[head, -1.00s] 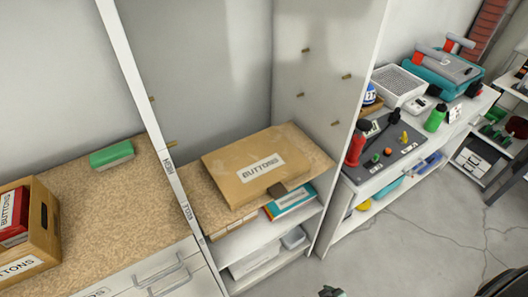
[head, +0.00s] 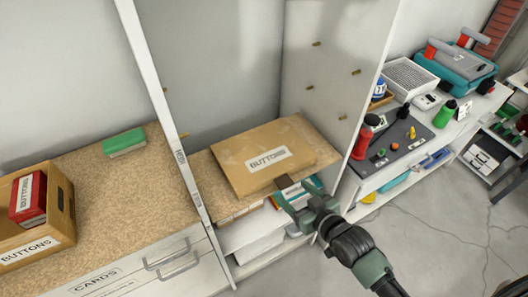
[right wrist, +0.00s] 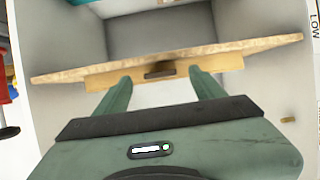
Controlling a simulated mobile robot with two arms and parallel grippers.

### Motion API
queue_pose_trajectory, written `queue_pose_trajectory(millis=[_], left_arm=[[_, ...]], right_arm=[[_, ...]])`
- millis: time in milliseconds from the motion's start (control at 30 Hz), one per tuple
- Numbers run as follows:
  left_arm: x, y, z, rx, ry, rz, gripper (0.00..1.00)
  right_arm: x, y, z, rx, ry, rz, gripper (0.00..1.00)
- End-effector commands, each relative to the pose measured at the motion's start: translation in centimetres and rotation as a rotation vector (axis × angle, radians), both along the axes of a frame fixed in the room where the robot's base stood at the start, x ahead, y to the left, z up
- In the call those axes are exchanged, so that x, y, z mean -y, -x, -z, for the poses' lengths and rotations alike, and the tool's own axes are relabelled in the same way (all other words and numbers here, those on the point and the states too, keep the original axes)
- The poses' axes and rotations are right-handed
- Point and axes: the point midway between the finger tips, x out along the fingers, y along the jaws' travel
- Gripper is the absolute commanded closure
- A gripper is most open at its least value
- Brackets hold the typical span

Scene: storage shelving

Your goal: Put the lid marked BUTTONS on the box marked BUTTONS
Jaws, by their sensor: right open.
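The flat tan lid marked BUTTONS (head: 250,158) lies on a chipboard shelf in the tall white unit. A dark tab sticks out at its front edge. In the right wrist view the lid (right wrist: 100,82) shows edge-on, with its dark tab (right wrist: 160,73) between my finger lines. The open wooden box marked BUTTONS (head: 45,247) stands on the counter at the far left, with a red pack (head: 28,200) inside, also labelled BUTTONS. My right gripper (head: 290,190) is open and empty, just in front of the lid's tab; contact cannot be told. My left gripper is out of view.
A white upright panel (head: 165,110) divides the counter (head: 110,190) from the shelf (head: 207,180). A green block (head: 124,142) lies on the counter, with free room around it. Another white side wall (head: 370,100) bounds the shelf at the right. Books lie on the level below.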

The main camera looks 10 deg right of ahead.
Motion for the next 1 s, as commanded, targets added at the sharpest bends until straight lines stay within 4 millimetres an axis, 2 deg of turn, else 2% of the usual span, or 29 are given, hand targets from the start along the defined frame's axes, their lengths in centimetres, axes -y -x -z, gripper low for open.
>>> queue_pose_trajectory(millis=[67, 200, 500, 733, 767, 1000], left_arm=[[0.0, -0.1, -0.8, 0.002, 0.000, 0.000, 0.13], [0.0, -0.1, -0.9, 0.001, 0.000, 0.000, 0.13], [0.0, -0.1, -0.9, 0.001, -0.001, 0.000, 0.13], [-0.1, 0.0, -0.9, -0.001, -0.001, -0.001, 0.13], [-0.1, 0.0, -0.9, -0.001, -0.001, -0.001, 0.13], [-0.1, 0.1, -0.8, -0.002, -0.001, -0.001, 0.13]], right_arm=[[-0.4, -1.3, 0.0, 0.001, 0.000, 0.000, 0.31], [-0.9, -2.6, 0.9, 0.001, -0.001, 0.001, 0.31], [-1.1, -3.0, 1.2, 0.000, 0.000, 0.000, 0.31], [-1.1, -3.0, 1.2, 0.000, 0.000, 0.000, 0.95], [-1.1, -3.0, 1.1, 0.001, 0.000, 0.000, 0.99], [-1.1, -3.0, 1.1, 0.002, -0.001, 0.000, 0.99]])
